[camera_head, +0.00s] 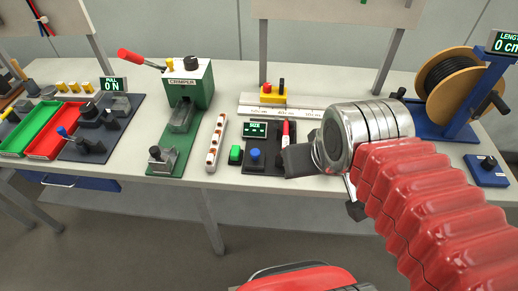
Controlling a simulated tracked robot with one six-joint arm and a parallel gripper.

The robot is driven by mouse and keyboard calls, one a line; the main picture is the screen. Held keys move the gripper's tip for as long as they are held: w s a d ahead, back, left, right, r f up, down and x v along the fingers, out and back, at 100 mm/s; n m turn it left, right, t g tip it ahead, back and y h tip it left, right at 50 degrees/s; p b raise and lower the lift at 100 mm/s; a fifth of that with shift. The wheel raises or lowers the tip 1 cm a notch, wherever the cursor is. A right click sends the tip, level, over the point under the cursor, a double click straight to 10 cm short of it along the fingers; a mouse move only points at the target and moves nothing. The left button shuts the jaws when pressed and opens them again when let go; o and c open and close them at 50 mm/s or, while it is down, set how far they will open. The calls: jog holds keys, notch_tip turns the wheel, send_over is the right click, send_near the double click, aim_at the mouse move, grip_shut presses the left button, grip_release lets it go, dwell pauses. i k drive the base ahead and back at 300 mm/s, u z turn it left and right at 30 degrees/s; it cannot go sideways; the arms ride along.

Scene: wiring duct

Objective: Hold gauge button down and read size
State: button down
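The gauge (268,167) is a dark plate on the bench with a small screen (255,129) headed SIZE; the line under the heading is too small to read. A round blue button (255,153) stands on the plate in front of the screen. A red-and-white upright piece (285,134) is at the gauge's right side. My gripper (328,186) is just right of the gauge, its two dark fingers wide apart with nothing seen between them.
A ruler (284,110) lies behind. A cable reel (452,84) stands right. Red (43,145) and green trays are far left.

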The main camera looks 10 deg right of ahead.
aim_at(255, 153)
jog(key=u, duration=1.1)
jog(key=i, duration=0.35)
jog(key=u, duration=0.15)
